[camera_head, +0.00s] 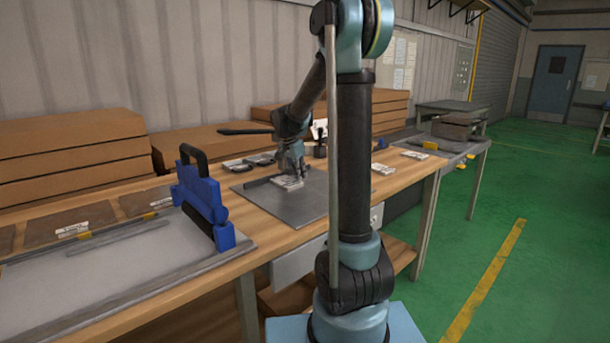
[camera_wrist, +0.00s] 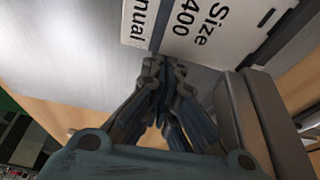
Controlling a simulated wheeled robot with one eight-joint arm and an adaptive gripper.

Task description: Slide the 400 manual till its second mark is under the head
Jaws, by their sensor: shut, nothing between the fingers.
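The 400 manual (camera_wrist: 200,28) is a white booklet marked "Size 400 manual", with a dark stripe across it, at the top of the wrist view. In the head view it (camera_head: 288,183) lies flat on a grey metal plate (camera_head: 295,208). My gripper (camera_wrist: 163,63) is shut and empty, its fingertips at the manual's near edge; whether they touch it I cannot tell. In the head view my gripper (camera_head: 291,172) is low over the plate, just behind the manual. I cannot make out the head clearly; my arm covers part of that area.
A grey-brown bar (camera_wrist: 275,120) runs close to the right of my gripper in the wrist view. A blue tool with a black handle (camera_head: 207,197) stands left of the plate. Other booklets (camera_head: 383,169) lie on the wooden bench. Stacked brown boards (camera_head: 75,155) stand behind.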

